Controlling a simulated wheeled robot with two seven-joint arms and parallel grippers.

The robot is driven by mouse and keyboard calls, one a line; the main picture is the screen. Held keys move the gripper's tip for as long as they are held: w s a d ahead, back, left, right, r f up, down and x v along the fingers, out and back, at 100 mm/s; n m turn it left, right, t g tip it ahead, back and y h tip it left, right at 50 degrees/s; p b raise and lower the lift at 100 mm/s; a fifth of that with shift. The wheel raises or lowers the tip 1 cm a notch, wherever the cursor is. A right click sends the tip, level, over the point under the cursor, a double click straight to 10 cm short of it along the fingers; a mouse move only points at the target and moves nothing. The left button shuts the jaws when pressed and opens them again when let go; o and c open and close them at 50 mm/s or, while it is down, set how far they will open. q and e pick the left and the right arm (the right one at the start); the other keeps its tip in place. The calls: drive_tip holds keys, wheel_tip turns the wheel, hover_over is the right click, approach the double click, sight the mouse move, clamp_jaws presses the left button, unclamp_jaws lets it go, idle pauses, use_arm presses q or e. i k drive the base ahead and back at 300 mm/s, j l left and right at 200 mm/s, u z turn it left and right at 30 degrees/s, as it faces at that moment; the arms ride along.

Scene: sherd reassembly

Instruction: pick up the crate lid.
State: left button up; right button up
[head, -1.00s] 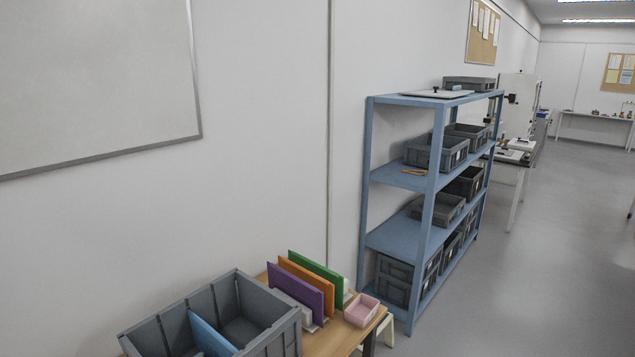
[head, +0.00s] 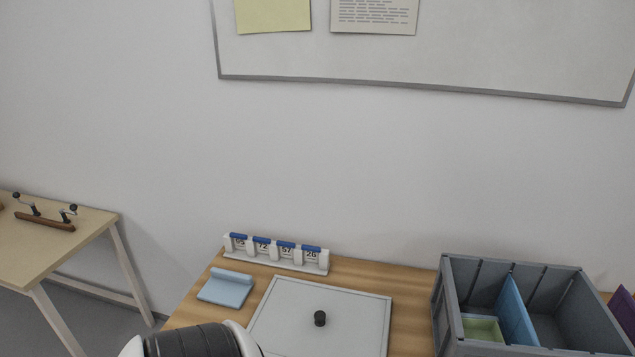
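The crate lid (head: 350,310) is a flat, light grey panel with a raised rim and a small black knob (head: 320,318) in its middle. It lies flat on the wooden table (head: 408,306) in the head view, its near edge cut off by the bottom of the picture. A white and black part of my own arm shows at the bottom, just left of the lid, and covers a little of its near left side. Neither gripper's fingers are in view.
A grey crate (head: 447,292) with a blue divider (head: 514,307) stands right of the lid. A white rack with blue-topped number tags (head: 287,256) stands behind. A light blue folded item (head: 227,288) lies left. Another table (head: 60,245) stands far left, apart from this one.

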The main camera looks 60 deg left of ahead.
sight(295, 318)
drive_tip(key=u, duration=1.9)
